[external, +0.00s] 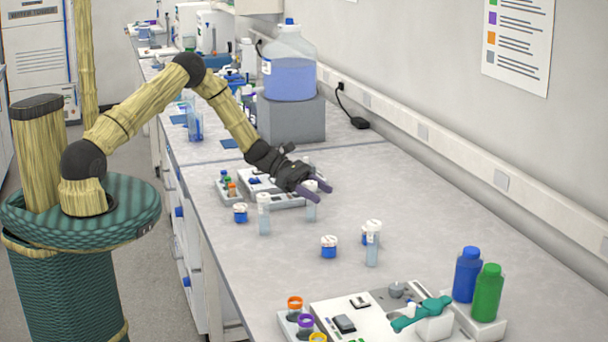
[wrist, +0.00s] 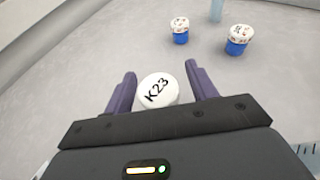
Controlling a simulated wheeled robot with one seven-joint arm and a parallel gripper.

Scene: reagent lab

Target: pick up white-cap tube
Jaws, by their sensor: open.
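A clear tube with a white cap (external: 311,203) stands upright on the bench, directly at my gripper (external: 322,192). In the wrist view its round white cap, marked K23 (wrist: 157,89), lies between the two purple fingers of my gripper (wrist: 160,70). The fingers are open, with a gap on each side of the cap. The tube's body is hidden below the cap in the wrist view. Two similar white-capped tubes stand apart, one on the left (external: 263,213) and one on the right (external: 373,243).
Short blue jars with white lids stand nearby, one at left (external: 240,213) and one at right (external: 329,247); another is partly hidden behind the right tube. A grey-white device (external: 284,196) lies behind my gripper. Blue (external: 467,275) and green bottles (external: 488,293) stand at front right.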

